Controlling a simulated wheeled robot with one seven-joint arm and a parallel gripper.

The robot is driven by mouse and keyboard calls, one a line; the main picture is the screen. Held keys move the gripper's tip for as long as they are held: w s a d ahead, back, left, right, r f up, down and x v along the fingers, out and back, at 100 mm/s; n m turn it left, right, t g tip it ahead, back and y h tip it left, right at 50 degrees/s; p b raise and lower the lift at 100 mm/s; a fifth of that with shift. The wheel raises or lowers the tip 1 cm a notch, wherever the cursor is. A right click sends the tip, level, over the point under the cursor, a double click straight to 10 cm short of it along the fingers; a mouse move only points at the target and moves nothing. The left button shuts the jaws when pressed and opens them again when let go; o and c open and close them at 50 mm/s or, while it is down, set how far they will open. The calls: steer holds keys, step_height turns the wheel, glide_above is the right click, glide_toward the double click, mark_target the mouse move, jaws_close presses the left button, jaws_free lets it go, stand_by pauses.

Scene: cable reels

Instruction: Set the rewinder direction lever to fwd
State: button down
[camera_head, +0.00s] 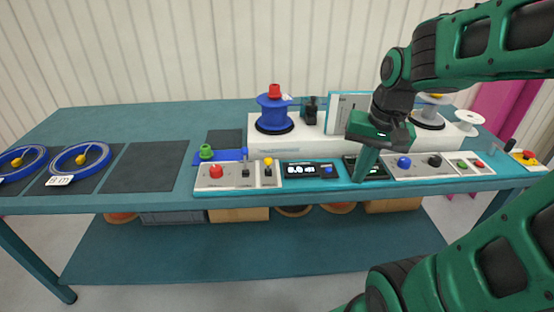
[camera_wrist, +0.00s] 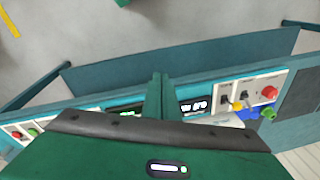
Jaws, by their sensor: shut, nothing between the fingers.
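The rewinder (camera_head: 290,144) is a long white machine on the teal table, with a blue spool at its left end and controls along its front. Its left control panel (camera_head: 230,183) carries a red button, a small black lever (camera_head: 246,173) and a yellow-topped lever (camera_head: 268,170). Labels are too small to read, so I cannot tell which lever sets direction. In the wrist view this panel is right of the fingers, with the yellow lever top (camera_wrist: 237,106). My gripper (camera_head: 358,178) is shut and empty, pointing down in front of the display section, right of these levers.
A lit display (camera_head: 313,170) lies between the left panel and my gripper. A right panel (camera_head: 420,166) has blue and black knobs and small buttons. Blue rings (camera_head: 80,158) lie on dark mats at left. A red-topped blue spool (camera_head: 275,113) stands behind.

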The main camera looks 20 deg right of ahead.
mark_target(268, 165)
steer(key=w+a+r+m+t+y, duration=0.1)
steer(key=w+a+r+t+y, duration=0.1)
steer(key=w+a, duration=0.5)
steer(key=w, duration=0.6)
steer(key=shift+w+a, duration=0.15)
steer(key=shift+w, duration=0.15)
steer(key=x, duration=0.3)
steer(key=w+a+x, duration=0.1)
steer(key=x, duration=0.3)
steer(key=r+x, duration=0.1)
steer(key=x, duration=0.2)
steer(key=shift+w+a+f, duration=0.3)
steer(key=shift+w+f, duration=0.1)
steer(key=shift+w, duration=0.1)
steer(key=shift+w+a+r, duration=0.1)
steer(key=shift+w+a, duration=0.4)
steer(key=shift+w, duration=0.15)
